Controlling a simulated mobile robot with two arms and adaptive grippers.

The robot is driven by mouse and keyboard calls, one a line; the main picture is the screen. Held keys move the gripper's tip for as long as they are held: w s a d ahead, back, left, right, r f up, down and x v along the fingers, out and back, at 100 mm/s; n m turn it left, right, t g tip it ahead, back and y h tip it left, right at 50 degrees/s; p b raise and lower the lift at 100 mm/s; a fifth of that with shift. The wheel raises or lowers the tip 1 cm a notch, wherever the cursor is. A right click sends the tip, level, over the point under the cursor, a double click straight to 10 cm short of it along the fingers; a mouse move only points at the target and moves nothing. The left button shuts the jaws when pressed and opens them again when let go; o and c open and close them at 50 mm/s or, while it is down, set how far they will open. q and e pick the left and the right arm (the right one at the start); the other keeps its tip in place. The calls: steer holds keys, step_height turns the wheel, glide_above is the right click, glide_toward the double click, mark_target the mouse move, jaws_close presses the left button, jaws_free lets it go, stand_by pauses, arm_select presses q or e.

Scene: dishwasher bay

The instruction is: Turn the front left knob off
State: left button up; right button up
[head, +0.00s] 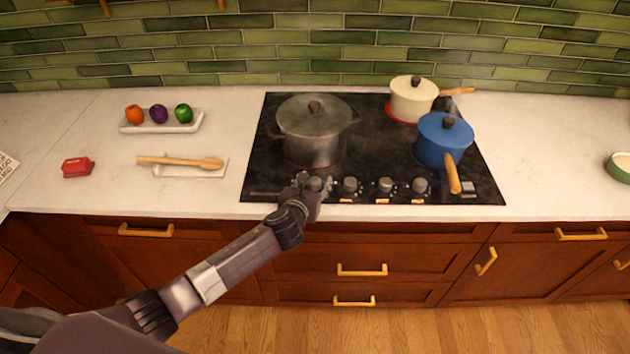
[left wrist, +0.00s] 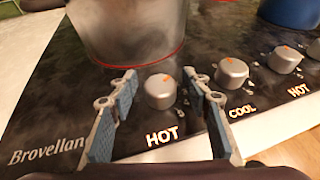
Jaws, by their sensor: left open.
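A row of several silver knobs lines the front edge of the black cooktop (head: 262,170). The leftmost knob (left wrist: 160,92) sits between the fingers of my left gripper (head: 313,184) in the left wrist view. The fingers are open on either side of it, with no clear contact. An orange mark shows at its top and the label below it reads HOT. The knob to its right (left wrist: 231,73) is labelled COOL, and the third knob (left wrist: 285,60) HOT. A steel pot (head: 310,130) stands behind on a red-ringed burner. My right gripper is not in view.
A cream pot (head: 411,101) on a red-ringed burner and a blue pot (head: 443,141) stand at the right; the blue pot's wooden handle (head: 453,176) points forward. A wooden spoon (head: 180,162) and a red object (head: 77,167) lie left. Drawer handles (head: 361,270) project below.

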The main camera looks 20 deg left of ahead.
arm_select(q)
steer(key=shift+c, duration=0.3)
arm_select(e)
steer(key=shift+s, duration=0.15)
arm_select(q)
steer(key=c, duration=1.1)
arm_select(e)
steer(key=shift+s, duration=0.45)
